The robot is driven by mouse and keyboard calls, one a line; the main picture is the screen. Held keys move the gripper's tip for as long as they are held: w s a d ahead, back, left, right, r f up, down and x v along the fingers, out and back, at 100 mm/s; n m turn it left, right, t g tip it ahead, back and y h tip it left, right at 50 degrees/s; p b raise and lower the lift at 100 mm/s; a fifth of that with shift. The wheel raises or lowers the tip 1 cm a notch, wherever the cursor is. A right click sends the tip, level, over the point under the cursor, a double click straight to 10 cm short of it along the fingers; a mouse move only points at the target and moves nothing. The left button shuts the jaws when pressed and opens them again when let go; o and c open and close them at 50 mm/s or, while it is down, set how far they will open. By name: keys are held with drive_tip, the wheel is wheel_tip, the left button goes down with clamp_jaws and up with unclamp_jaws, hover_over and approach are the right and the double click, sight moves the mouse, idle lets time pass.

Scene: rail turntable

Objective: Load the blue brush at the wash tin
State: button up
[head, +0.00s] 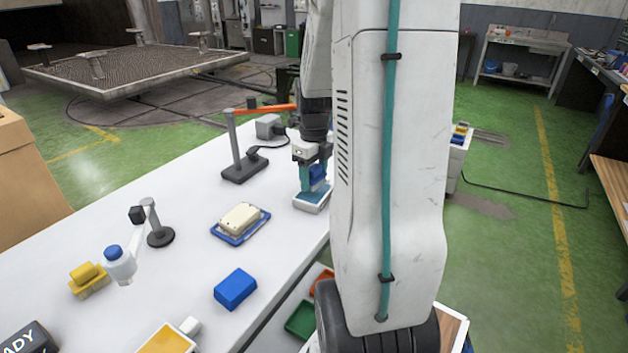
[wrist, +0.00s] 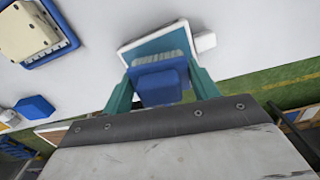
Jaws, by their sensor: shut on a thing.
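My gripper (head: 312,178) is shut on the blue brush, with its teal fingers on either side of it. The blue brush (wrist: 160,86) has a blue body and pale bristles that point down over the wash tin. The wash tin (wrist: 128,54) is a shallow white tray with teal liquid, and it also shows in the head view (head: 308,208) near the table's far right edge. The bristles lie over the near part of the liquid in the wrist view. I cannot tell whether they touch it. My arm hides part of the area right of the tin.
A cream block (head: 240,217) sits on a blue tray left of the tin. A blue block (head: 235,288), a yellow block (head: 87,276) and a yellow tray (head: 165,341) are nearer. A dark stand with an orange bar (head: 262,109) stands behind the tin.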

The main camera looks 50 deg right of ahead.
sight(315, 167)
drive_tip(key=shift+r, duration=2.25)
drive_tip(key=shift+s+d, duration=0.1)
